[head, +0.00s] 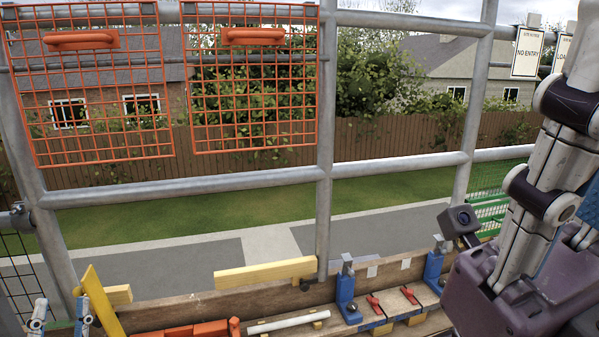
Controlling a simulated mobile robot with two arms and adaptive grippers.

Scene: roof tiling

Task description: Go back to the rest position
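My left gripper (61,318) shows at the bottom left corner. Its two grey and blue fingers stand apart with a gap between them, and nothing shows in the gap. The rest of it is cut off by the frame's lower edge. My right arm, white with dark joints, comes down along the right side. Its gripper does not show.
A slanted yellow bar (103,302) stands just right of the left gripper. A wooden plank (225,302) along the scaffold bears a yellow strip (265,273), blue clamps (347,295) and red-handled pieces (376,306). Orange mesh panels (90,95) hang on the rails.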

